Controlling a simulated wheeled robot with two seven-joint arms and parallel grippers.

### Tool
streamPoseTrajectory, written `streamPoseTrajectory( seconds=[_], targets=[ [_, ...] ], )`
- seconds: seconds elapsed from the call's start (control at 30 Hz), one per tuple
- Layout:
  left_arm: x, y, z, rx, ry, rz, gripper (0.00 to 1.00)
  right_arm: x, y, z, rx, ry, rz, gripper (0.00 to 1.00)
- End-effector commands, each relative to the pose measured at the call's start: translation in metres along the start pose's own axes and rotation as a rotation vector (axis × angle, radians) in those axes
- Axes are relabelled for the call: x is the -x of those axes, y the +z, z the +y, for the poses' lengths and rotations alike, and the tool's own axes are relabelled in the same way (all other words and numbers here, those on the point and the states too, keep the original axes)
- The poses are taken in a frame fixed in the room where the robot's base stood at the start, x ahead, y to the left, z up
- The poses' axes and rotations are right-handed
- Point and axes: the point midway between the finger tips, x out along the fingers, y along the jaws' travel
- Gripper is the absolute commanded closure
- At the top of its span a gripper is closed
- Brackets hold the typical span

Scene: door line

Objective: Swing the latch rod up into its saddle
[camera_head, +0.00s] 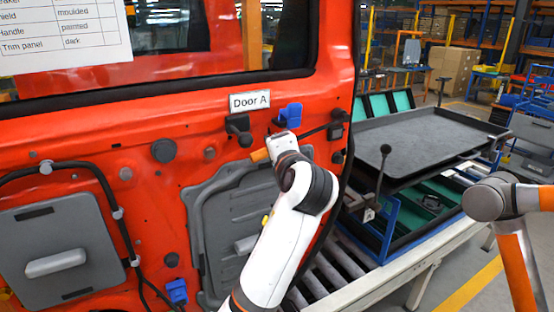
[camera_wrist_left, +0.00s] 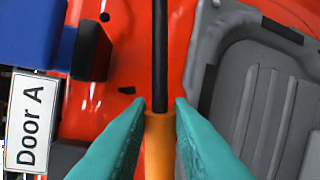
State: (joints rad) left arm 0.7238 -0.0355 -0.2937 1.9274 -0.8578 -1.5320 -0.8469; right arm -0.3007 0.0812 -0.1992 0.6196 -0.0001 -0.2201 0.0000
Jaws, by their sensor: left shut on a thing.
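The latch rod (camera_wrist_left: 160,55) is a thin black bar with an orange grip (camera_wrist_left: 158,135), in front of the red door. In the head view the orange grip (camera_head: 260,155) shows at its left end, and the black rod (camera_head: 315,131) runs up to the right. My left gripper (camera_wrist_left: 160,103) is shut on the orange grip, one teal finger on each side. In the head view my left wrist hides part of the rod. A blue bracket with a dark block (camera_head: 290,114), apparently the saddle, sits above the rod; it also shows in the wrist view (camera_wrist_left: 40,35). The rod is apart from it.
A grey panel (camera_head: 215,215) lies below the rod. A dark tray (camera_head: 430,135) and conveyor (camera_head: 375,290) stand to the right of the door.

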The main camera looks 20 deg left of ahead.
Motion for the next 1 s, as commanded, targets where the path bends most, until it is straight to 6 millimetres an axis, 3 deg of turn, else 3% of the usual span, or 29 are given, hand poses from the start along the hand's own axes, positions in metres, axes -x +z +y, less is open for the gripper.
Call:
streamPoseTrajectory(
  seconds=[0.43,0.47,0.6,0.87,1.0],
  targets=[
    [0.001,0.001,0.003,-0.011,-0.002,0.000,1.00,0.000,0.001,0.002,0.000,0.002,-0.001,0.51],
    [0.001,0.001,0.003,-0.011,-0.002,0.000,0.77,0.000,0.001,0.002,0.000,0.002,-0.001,0.51],
    [0.001,0.001,0.002,-0.011,-0.002,0.000,0.59,0.000,0.001,0.003,-0.001,0.003,-0.001,0.51],
    [0.001,0.001,0.002,-0.011,-0.002,0.001,0.59,-0.001,0.001,0.003,0.000,0.003,-0.002,0.51],
    [0.012,0.001,0.000,-0.009,0.000,-0.002,0.59,-0.009,0.000,0.003,0.000,0.003,-0.002,0.51]
  ],
)
